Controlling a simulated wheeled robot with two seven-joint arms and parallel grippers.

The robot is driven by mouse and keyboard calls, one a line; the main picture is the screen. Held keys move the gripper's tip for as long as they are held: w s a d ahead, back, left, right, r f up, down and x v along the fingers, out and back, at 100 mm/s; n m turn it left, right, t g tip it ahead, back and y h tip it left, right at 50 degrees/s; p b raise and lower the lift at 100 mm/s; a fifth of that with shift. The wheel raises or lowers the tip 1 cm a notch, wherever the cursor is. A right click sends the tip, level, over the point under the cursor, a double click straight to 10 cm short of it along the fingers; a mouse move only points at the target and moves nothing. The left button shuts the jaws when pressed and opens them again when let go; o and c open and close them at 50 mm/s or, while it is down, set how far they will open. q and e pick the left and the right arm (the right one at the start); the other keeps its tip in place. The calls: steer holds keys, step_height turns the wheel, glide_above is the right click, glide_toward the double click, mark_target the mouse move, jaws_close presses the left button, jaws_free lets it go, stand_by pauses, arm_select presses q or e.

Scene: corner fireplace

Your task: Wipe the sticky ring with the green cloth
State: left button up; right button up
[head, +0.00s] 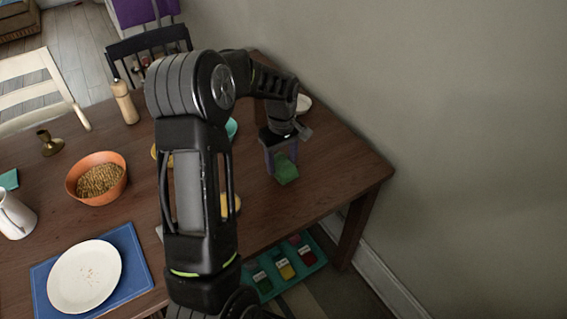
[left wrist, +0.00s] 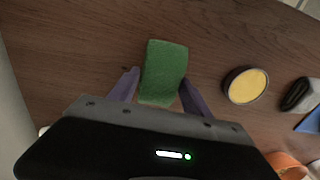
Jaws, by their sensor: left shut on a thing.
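The green cloth (head: 287,174) is at the right part of the brown table, at the tips of my left gripper (head: 282,156). In the left wrist view the cloth (left wrist: 164,68) is a folded green pad between the two purple fingers of my left gripper (left wrist: 158,90), which is shut on it. The cloth is down close to the wood; I cannot tell whether it touches it. I cannot make out a sticky ring in either view; the arm and cloth hide part of the table. My right gripper is not in view.
A round dish with yellow content (left wrist: 246,86) stands beside the cloth. The wall is close on the right.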

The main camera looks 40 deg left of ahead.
arm_select(q)
steer(key=shift+r+p, duration=1)
steer(key=shift+r, duration=0.8)
